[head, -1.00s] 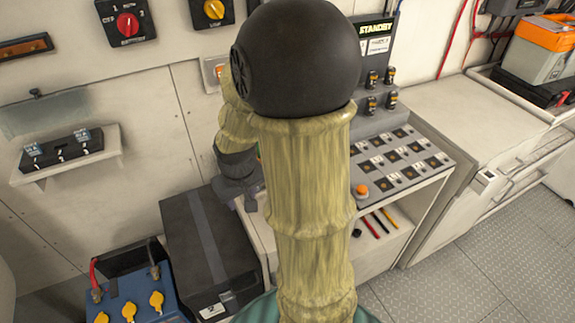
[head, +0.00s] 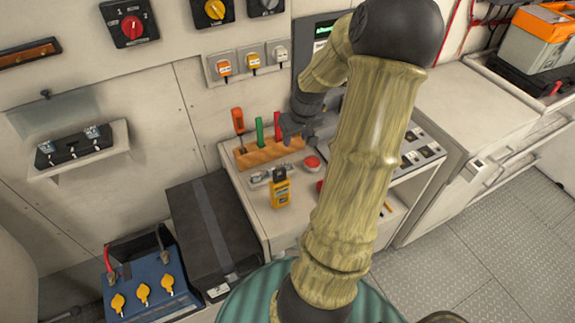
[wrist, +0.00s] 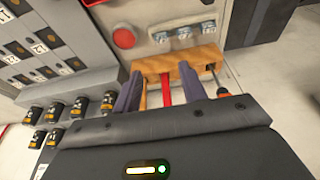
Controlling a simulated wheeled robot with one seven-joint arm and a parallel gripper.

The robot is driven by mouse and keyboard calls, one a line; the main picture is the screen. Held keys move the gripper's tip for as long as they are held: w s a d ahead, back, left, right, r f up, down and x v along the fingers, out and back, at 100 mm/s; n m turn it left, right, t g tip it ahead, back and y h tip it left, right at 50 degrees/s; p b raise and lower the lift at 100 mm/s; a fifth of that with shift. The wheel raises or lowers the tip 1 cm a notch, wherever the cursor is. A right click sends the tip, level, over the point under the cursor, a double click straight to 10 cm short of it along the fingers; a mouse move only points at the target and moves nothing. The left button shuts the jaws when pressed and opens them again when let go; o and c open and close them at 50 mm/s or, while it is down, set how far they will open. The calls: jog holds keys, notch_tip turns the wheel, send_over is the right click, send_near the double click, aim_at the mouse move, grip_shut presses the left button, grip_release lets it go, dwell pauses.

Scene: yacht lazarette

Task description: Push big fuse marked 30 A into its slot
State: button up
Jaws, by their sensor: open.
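A black fuse block (head: 75,150) sits on a small wall shelf at the left of the head view, under a clear raised flap. Two pale blue-topped pieces (head: 92,133) stand up on it; they look like fuses, but I cannot read any 30 A mark. My gripper (head: 291,126) is far to the right of it, at the wooden tool rack. In the wrist view my gripper (wrist: 160,86) shows two parted dark fingers, with nothing visibly held. The rack and a red strip show beyond and between them.
The wooden rack (head: 270,153) holds upright coloured handles. A yellow meter (head: 280,192) and red button (head: 312,163) are nearby. A black box (head: 210,230) and blue battery (head: 150,278) stand below. Black fittings (wrist: 57,110) line the grey panel at the wrist view's left.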

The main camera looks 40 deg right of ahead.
send_over(287, 164)
jog(key=s, duration=0.2)
notch_tip(287, 164, down, 12)
jog(key=shift+s+a+r+b, duration=0.15)
jog(key=shift+a+b, duration=0.1)
jog(key=shift+b, duration=0.05)
jog(key=x, duration=0.5)
jog(key=shift+w+p, duration=0.4)
jog(key=shift+w, duration=0.05)
jog(key=c, duration=0.7)
